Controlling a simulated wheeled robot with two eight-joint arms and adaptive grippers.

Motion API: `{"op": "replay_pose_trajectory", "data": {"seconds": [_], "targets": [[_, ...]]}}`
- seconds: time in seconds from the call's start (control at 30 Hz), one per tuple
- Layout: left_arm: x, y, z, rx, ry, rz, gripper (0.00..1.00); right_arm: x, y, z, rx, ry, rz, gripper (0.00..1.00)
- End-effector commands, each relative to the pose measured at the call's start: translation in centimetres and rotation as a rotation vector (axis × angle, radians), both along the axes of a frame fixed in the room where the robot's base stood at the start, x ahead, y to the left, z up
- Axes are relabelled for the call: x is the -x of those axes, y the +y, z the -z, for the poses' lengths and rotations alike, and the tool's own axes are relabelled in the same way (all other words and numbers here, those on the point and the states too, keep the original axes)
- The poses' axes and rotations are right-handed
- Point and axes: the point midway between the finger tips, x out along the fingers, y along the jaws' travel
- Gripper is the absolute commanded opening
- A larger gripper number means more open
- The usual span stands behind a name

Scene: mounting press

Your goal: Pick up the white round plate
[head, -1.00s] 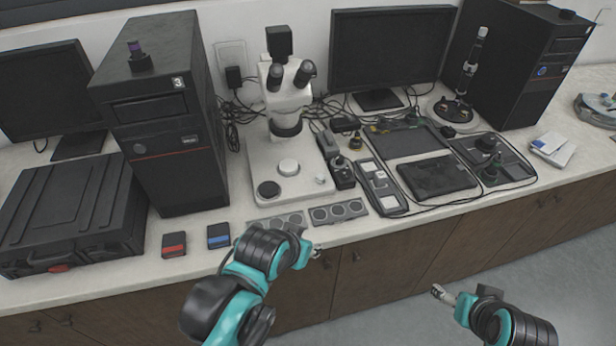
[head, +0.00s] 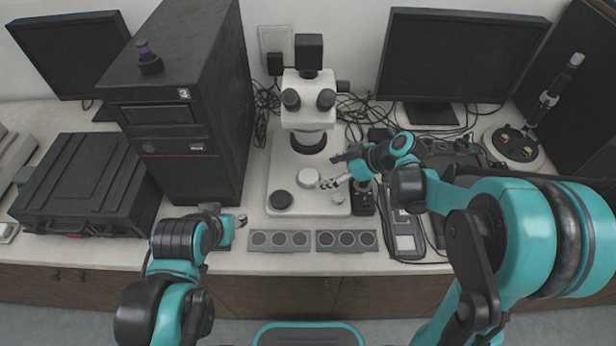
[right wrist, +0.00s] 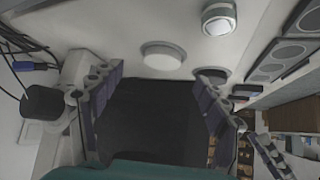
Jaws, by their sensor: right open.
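The white round plate (head: 309,176) lies flat on the white base of the microscope (head: 305,125), in front of its column. It also shows in the right wrist view (right wrist: 163,55), just beyond the fingertips. My right gripper (head: 331,182) is open and empty, low over the base at the plate's right side. In the right wrist view the two fingers (right wrist: 159,80) are spread wide, with the plate ahead between them. I cannot tell whether they touch it. My left gripper (head: 238,219) is at the counter's front, left of the microscope; its fingers are too small to read.
A black disc (head: 281,200) and a small knob (head: 337,198) sit on the same base near the plate. Grey strips with round wells (head: 280,241) lie in front. A black computer tower (head: 190,110) stands left, a monitor (head: 455,60) behind right.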

Motion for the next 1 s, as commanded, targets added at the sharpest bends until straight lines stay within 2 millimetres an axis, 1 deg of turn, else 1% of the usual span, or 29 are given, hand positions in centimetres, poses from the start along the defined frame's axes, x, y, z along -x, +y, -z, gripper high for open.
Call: {"op": "replay_pose_trajectory", "data": {"seconds": [0.03,0.17,0.3,0.4,0.5,0.67,0.77,0.8,0.87,0.9,1.0], "targets": [[0.0,0.0,0.4,0.000,0.000,0.000,0.40,-0.1,0.4,0.6,0.000,0.001,-0.002,0.75],[0.0,0.0,1.0,0.000,0.000,0.000,0.40,-0.4,1.2,1.3,0.000,0.000,0.000,0.75],[0.0,0.0,2.3,0.000,0.000,0.000,0.40,-0.8,3.0,2.7,0.000,0.002,-0.001,0.75],[0.0,0.0,2.8,0.000,0.000,0.000,0.40,-1.3,3.8,3.7,0.001,0.000,0.000,0.75],[0.0,0.0,2.9,0.000,0.000,0.000,0.40,-1.5,4.2,4.0,0.001,0.002,0.002,0.75],[0.0,0.0,2.8,0.000,0.000,0.000,0.40,-1.5,4.2,3.8,0.001,0.002,0.004,0.75],[0.0,0.0,2.8,0.000,0.000,0.000,0.40,-1.5,4.2,3.8,0.001,0.002,0.004,0.51],[0.0,0.0,2.8,0.000,0.000,0.000,0.40,-1.5,4.2,3.8,0.001,0.002,0.004,0.41],[0.0,0.0,2.8,0.000,0.000,0.000,0.40,-1.5,4.2,3.8,0.001,0.002,0.004,0.25],[0.0,0.0,2.8,0.000,0.000,0.000,0.40,-1.5,4.2,3.8,0.001,0.002,0.004,0.21],[0.0,0.0,2.8,0.000,0.000,0.000,0.40,-1.5,4.2,3.8,0.001,0.002,0.004,0.21]]}}
